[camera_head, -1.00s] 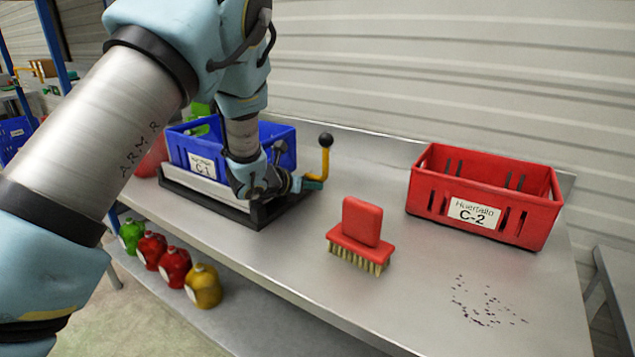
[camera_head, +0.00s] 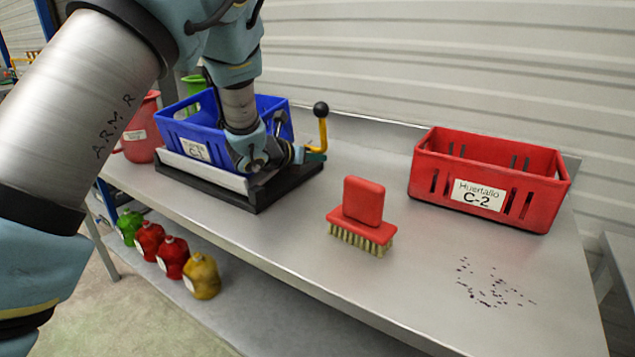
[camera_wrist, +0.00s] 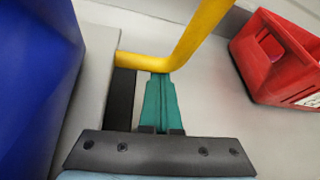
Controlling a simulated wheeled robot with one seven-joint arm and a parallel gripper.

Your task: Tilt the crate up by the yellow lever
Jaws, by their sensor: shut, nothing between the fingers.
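The blue crate (camera_head: 200,130), labelled C-1, sits on a black-framed stand (camera_head: 225,190) with a pale plate, at the left of the table. The yellow lever (camera_head: 323,135) rises upright at the right end of the stand, with a black ball on top. In the wrist view the lever (camera_wrist: 190,45) bends from a horizontal bar into a rising arm. My gripper (camera_head: 315,156) is at the foot of the lever. Its teal fingers (camera_wrist: 158,85) are together and empty, with tips at the bar's underside; I cannot tell if they touch. My arm hides part of the crate.
A red crate (camera_head: 430,182), labelled C-2, stands at the right. A red brush (camera_head: 362,215) stands mid-table, with dark specks (camera_head: 492,285) near the front right. A red jug (camera_head: 143,130) is behind the stand at left. Several coloured bottles (camera_head: 172,258) sit on the lower shelf.

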